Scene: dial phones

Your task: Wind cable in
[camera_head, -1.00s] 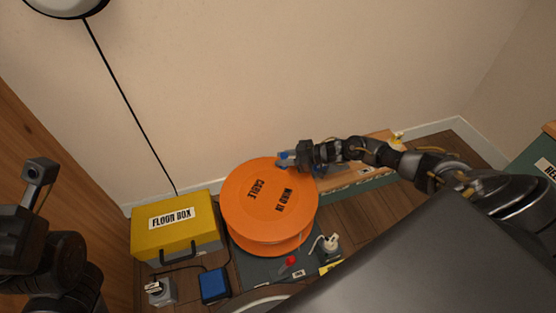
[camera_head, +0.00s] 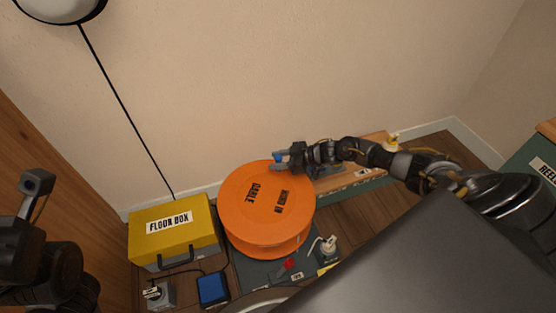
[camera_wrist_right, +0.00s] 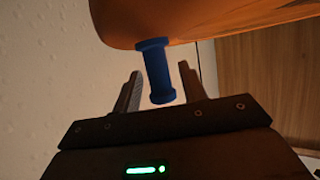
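The orange cable reel (camera_head: 262,205) lies with its labelled face up, reading "CABLE" and "WIND IN". Its blue crank knob (camera_head: 278,158) is at the reel's far edge. My right gripper (camera_head: 284,160) is at that knob. In the right wrist view the blue knob (camera_wrist_right: 157,72) stands between the two open fingers (camera_wrist_right: 158,88), with gaps on both sides. The orange reel (camera_wrist_right: 200,15) fills the top of that view. Part of my left arm shows at the left edge of the head view, but whether its gripper is open or shut is unclear.
A yellow floor box (camera_head: 172,228) stands left of the reel. A blue block (camera_head: 213,289) and a grey switch box (camera_head: 159,294) are in front of it. A red knob (camera_head: 288,263) and a white plug (camera_head: 329,245) are near the reel's front right. The wall is close behind.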

